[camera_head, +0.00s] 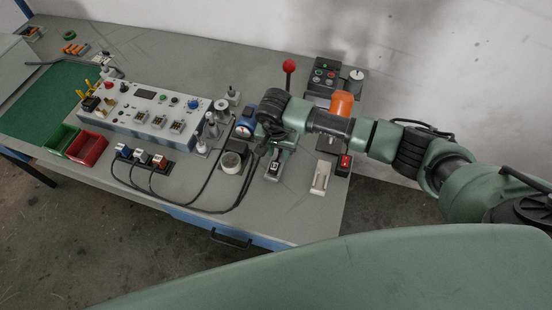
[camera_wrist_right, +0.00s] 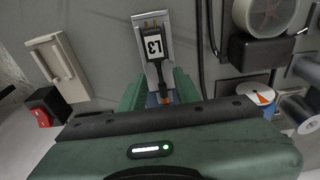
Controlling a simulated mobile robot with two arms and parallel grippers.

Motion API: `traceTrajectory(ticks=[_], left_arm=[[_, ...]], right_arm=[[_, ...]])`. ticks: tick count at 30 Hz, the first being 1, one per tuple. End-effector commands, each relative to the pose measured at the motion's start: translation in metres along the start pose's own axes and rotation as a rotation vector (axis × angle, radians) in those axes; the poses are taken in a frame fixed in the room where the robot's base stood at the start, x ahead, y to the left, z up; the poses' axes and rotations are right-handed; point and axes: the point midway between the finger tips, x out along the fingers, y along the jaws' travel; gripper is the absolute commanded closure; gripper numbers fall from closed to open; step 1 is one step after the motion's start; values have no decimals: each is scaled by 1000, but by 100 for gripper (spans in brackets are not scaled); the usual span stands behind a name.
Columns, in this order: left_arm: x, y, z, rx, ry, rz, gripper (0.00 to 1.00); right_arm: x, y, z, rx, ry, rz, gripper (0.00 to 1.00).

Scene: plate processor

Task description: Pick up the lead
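A black block with a white label reading L3 (camera_wrist_right: 153,42) sits on a narrow metal plate on the bench. It also shows in the head view (camera_head: 274,165), just in front of my right gripper (camera_head: 277,150). In the wrist view, green fingers of the right gripper (camera_wrist_right: 160,92) stand apart on either side of the plate's near end. I see no clear contact with the block. Black leads (camera_head: 190,190) run from several small plugs (camera_head: 141,157) across the bench toward its right part. My left gripper is out of view.
A grey control box (camera_head: 145,108) and red bin (camera_head: 86,148) stand at left. A round holder (camera_head: 232,162) is left of the gripper; a white-handled block (camera_head: 321,177) and red switch (camera_head: 344,161) are right. A red-knobbed lever (camera_head: 289,67) rises behind.

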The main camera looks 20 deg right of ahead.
Motion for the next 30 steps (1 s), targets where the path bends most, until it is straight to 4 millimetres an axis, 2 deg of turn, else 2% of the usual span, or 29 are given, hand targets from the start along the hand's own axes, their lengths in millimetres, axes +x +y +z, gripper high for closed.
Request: traceTrajectory(ticks=[8,11,12,23,30], left_arm=[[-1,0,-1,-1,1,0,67],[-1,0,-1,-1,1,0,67],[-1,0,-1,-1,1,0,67],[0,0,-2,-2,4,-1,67],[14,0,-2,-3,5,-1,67]], right_arm=[[4,-1,0,0,0,-3,68],[4,-1,0,0,0,-3,96],[4,-1,0,0,0,-3,100],[4,-1,0,1,1,-3,100],[-10,-1,-3,0,4,-4,100]])
